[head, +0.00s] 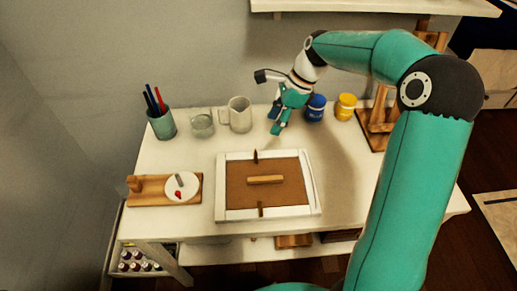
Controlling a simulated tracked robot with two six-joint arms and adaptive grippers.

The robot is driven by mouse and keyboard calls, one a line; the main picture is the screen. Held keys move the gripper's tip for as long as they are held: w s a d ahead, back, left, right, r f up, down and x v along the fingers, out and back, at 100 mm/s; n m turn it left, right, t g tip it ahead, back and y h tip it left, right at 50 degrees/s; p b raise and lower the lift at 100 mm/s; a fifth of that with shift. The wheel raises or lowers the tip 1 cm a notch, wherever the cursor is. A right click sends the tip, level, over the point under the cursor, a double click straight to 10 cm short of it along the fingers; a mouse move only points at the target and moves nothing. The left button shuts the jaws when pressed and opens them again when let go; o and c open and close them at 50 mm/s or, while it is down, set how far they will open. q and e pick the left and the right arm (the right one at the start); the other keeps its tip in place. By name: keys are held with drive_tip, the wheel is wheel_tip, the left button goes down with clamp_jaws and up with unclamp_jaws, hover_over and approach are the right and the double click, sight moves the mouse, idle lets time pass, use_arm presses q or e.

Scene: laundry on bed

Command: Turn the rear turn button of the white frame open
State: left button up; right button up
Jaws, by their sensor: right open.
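The white frame (221,190) lies flat on the white table, with a brown backing board (240,193) in it. A wooden bar (265,180) lies across the middle of the board. The rear turn button (256,156) is a small dark piece at the frame's far edge, pointing front to back across the edge. The front turn button (261,209) sits at the near edge, also pointing front to back. My right gripper (279,122) is open above the table's back part, behind and right of the rear button, apart from it. My left gripper is out of view.
A green pen cup (162,126), a glass (202,125), a white mug (239,115), a blue jar (316,107) and a yellow jar (345,106) line the back. A wooden board (150,198) with a white disc lies left. A wooden stand (376,125) is at right.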

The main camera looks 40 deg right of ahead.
sight(256, 151)
drive_tip(key=x, duration=1.2)
drive_tip(key=shift+f+b, duration=0.1)
drive_tip(key=shift+b, duration=0.2)
clamp_jaws()
